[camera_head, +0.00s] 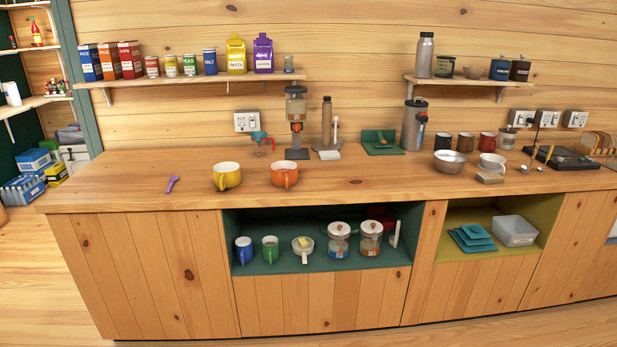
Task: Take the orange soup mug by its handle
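The orange soup mug (284,175) stands upright on the wooden counter, left of the middle. Its handle seems to face the front of the counter. A yellow mug (226,176) of similar shape stands just to its left, with a small gap between them. Neither of my grippers shows in the head view, and nothing touches the orange mug.
The wooden counter (340,186) is clear right of the orange mug. A purple spoon (172,184) lies at left. A metal bowl (449,161) is further right. Shelves (190,79) hang above.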

